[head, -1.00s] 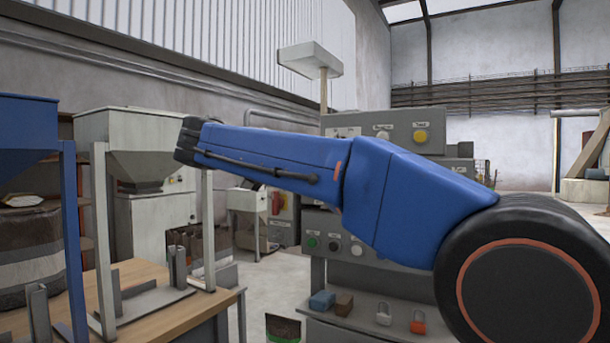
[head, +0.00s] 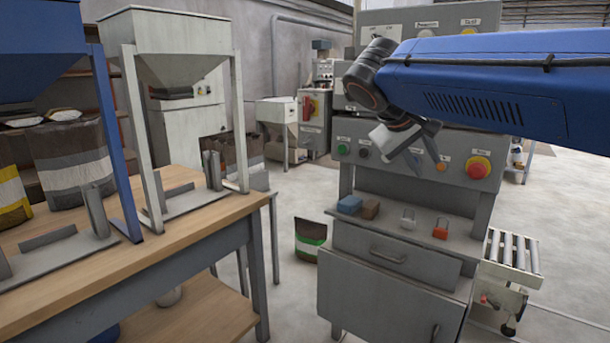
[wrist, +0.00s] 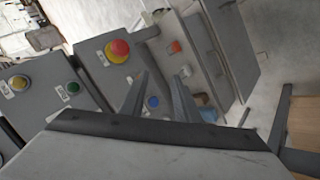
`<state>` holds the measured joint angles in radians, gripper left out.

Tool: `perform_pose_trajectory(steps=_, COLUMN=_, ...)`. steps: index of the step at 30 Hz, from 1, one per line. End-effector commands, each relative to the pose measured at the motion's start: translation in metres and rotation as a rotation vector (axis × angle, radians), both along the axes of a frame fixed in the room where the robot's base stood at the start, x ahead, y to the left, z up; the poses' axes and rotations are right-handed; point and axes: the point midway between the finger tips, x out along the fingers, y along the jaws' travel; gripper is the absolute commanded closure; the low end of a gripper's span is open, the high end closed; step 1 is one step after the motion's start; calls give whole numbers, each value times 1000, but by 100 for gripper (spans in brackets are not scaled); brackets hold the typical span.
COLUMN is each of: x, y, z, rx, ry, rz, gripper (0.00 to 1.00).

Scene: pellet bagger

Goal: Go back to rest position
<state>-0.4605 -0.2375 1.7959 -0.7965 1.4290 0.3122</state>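My gripper (head: 427,165) hangs at the end of my blue arm in front of the grey control console (head: 400,190) in the head view. Its two fingers are apart with nothing between them. The wrist view also shows my gripper (wrist: 163,76) with spread fingers and a blue button (wrist: 153,101) seen through the gap. A red button (head: 478,167) on the console is right of the gripper in the head view. I cannot tell how far the fingers are from the panel, and my arm hides part of the console.
The console shelf holds a blue block (head: 349,205), a brown block (head: 370,209) and two padlocks, one grey (head: 408,218) and one red (head: 440,229). A wooden table (head: 140,262) with hopper stands is at left. A roller conveyor (head: 513,255) is at right. Floor between table and console is partly free.

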Motion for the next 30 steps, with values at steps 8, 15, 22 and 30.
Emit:
perform_pose_trajectory(steps=8, x=-91, y=-44, z=-97, rx=225, ry=98, rz=12, gripper=71)
perform_pose_trajectory(steps=15, x=-166, y=-51, z=-179, rx=433, ry=114, rz=3, gripper=71)
perform_pose_trajectory(steps=22, x=-223, y=-42, z=-248, rx=610, ry=77, rz=-24, gripper=71)
perform_pose_trajectory(steps=30, x=-247, y=-34, z=-282, rx=698, ry=40, rz=-44, gripper=71)
